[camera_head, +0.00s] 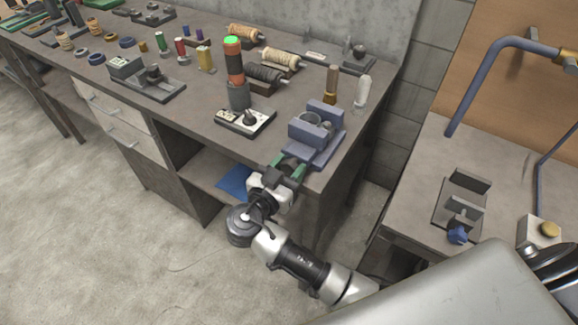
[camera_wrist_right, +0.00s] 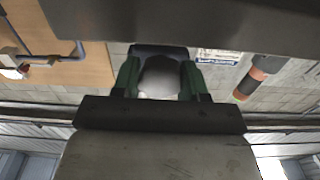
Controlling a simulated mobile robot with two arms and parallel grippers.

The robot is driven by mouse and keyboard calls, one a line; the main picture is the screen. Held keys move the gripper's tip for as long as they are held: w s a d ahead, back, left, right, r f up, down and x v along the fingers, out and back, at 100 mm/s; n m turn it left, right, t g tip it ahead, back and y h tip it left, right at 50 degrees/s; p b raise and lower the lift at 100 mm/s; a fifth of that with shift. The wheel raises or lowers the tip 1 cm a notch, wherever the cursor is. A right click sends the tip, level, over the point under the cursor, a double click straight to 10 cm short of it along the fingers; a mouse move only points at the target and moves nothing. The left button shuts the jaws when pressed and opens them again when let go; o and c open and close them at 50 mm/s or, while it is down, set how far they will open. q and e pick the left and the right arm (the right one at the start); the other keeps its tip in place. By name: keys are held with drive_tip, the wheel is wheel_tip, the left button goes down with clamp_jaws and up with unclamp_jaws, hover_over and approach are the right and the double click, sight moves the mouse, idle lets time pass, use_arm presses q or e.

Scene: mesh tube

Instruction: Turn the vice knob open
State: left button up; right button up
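A blue-grey vice (camera_head: 326,144) stands near the front right corner of the long workbench. My right gripper (camera_head: 289,166) reaches up to its near side, with its two green fingers spread apart. In the right wrist view, a rounded grey part (camera_wrist_right: 160,76), probably the vice knob, sits between the green fingers of my right gripper (camera_wrist_right: 159,82). I cannot tell whether the fingers touch it. In the head view the knob is hidden by the gripper. My left gripper is not in view.
A striped signal light (camera_head: 235,72) and a white-topped control box (camera_head: 245,121) stand left of the vice. Wooden-handled and clear upright pieces stand behind it.

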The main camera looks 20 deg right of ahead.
drive_tip(key=c, duration=0.3)
drive_tip(key=shift+n, duration=1)
drive_tip(key=n, duration=0.3)
drive_tip(key=shift+n, duration=0.3)
drive_tip(key=o, duration=0.9)
drive_tip(key=shift+o, duration=0.2)
